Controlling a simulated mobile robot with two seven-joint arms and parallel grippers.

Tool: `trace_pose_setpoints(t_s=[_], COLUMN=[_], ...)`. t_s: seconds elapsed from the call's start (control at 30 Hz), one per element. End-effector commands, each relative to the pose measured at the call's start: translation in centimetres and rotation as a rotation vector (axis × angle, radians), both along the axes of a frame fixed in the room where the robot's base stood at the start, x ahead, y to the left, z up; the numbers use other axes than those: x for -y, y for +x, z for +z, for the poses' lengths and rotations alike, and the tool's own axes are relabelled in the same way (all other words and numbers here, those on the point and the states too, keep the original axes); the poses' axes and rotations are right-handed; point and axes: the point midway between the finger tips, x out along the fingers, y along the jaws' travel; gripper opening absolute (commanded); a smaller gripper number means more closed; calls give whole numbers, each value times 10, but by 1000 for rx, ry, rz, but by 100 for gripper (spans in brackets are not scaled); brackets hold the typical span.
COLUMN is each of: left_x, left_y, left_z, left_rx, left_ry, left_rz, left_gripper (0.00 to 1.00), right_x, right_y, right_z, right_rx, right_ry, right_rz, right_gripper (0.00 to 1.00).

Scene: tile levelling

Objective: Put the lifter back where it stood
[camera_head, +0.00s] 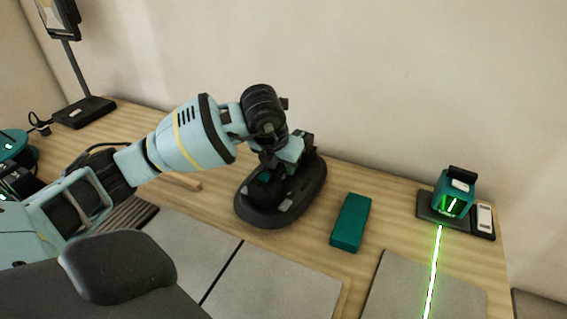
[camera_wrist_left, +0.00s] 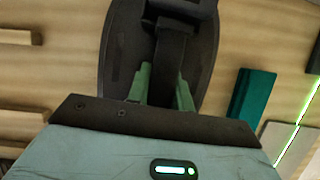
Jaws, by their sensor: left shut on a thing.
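The lifter (camera_head: 262,214) is a dark oval pad with a black handle, near the back of the wooden table in the middle of the head view. My left gripper (camera_head: 287,160) is above it, shut on its handle. In the left wrist view the green fingers of my left gripper (camera_wrist_left: 164,88) sit on either side of the black handle, with the lifter's pad (camera_wrist_left: 121,45) beyond them. The pad looks level and at or close to the table top; I cannot tell whether it touches. The arm hides part of the lifter. My right gripper is not in view.
A teal block (camera_head: 350,222) lies right of the lifter. A green laser level (camera_head: 455,192) at the far right throws a green line across a grey tile (camera_head: 395,285). More grey tiles (camera_head: 290,285) lie in front. A black stand (camera_head: 84,111) is back left.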

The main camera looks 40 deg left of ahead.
Motion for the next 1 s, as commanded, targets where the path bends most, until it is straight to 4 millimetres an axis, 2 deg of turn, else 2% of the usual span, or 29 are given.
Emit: trace_pose_setpoints(t_s=[1.0], left_x=[0], left_y=[1], left_z=[-6], left_rx=[5], left_ry=[-1], left_rz=[1], left_gripper=[0], right_x=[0], right_y=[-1], right_z=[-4], right_rx=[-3], right_ry=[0], right_rz=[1], right_gripper=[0])
